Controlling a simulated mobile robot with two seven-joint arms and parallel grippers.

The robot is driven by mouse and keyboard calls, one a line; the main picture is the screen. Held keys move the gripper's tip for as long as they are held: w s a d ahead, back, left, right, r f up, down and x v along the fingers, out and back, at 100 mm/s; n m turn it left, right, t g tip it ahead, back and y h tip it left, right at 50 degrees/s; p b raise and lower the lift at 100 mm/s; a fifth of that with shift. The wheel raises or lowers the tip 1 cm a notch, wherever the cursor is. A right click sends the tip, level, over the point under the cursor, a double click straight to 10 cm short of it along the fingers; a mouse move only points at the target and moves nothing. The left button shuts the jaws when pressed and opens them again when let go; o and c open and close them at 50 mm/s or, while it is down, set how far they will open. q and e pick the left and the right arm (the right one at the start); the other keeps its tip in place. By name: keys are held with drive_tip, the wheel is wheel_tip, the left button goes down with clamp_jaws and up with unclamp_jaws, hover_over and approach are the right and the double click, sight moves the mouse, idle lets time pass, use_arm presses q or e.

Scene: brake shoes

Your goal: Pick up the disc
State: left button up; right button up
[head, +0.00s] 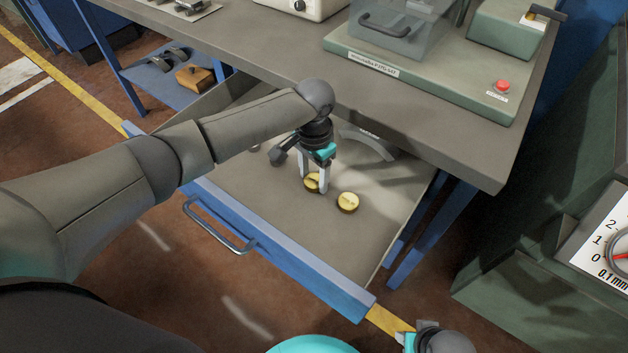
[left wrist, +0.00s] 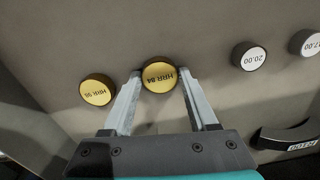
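Two gold discs lie in the open drawer. One gold disc, marked HRR 84 (left wrist: 159,75), sits between the fingertips of my left gripper (head: 313,184) in the left wrist view. The fingers stand on either side of it with what looks like a small gap, so the gripper looks open. The other gold disc (head: 348,203) lies just right of the gripper in the head view, clear of the fingers; it also shows at the left in the wrist view (left wrist: 96,91). Part of my right arm's end shows at the bottom edge of the head view; its fingers are not clear.
The drawer (head: 250,205) is pulled out under the workbench (head: 440,130), whose edge overhangs its back. Dark discs with white faces (left wrist: 249,56) and a dark curved shoe (left wrist: 288,138) lie right in the wrist view. The drawer front is clear.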

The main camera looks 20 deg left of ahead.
use_arm(q)
clamp_jaws()
drive_tip(key=shift+r, duration=0.2)
idle(0.4)
